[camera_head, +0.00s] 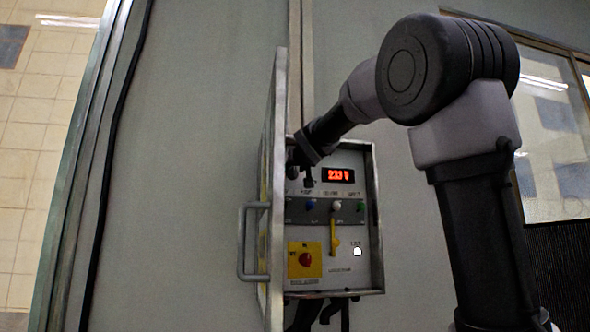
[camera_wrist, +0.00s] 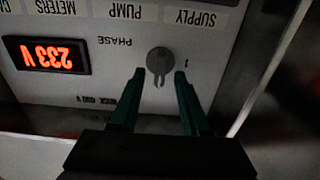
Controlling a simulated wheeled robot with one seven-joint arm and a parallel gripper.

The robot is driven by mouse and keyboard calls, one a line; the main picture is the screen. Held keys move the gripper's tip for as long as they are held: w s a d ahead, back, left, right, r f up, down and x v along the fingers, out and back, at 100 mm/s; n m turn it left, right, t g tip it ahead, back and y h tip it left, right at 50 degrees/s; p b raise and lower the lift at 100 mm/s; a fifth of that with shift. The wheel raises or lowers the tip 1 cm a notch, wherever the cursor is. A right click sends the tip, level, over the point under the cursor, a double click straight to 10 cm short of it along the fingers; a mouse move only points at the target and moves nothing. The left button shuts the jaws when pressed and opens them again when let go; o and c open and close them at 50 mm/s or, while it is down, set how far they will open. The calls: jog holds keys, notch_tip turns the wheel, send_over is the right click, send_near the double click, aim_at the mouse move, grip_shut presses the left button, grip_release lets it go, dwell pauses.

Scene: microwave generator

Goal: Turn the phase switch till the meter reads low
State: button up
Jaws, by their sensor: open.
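The phase switch (camera_wrist: 159,61) is a small round grey knob on the panel in the wrist view, which shows the panel upside down. "PHASE" is printed beside it, and a "1" stands on its other side. My gripper (camera_wrist: 160,76) is open, with one dark green finger toward each side of the knob; I cannot tell whether they touch it.
The cabinet door (camera_head: 274,200) stands open at left, with a bar handle (camera_head: 246,242). Below the meter are a row of coloured lamps, a yellow lever (camera_head: 334,236), a red rotary switch (camera_head: 306,260) on yellow, and a white button (camera_head: 357,252). The cabinet rim (camera_head: 376,220) sticks out at right.

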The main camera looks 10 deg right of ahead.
jog(key=shift+w, duration=0.3)
grip_shut()
jog(key=shift+n, duration=0.3)
jog(key=n, duration=0.4)
jog(key=shift+a, duration=0.2)
jog(key=shift+a+f+n, duration=0.15)
jog(key=shift+n, duration=1.95)
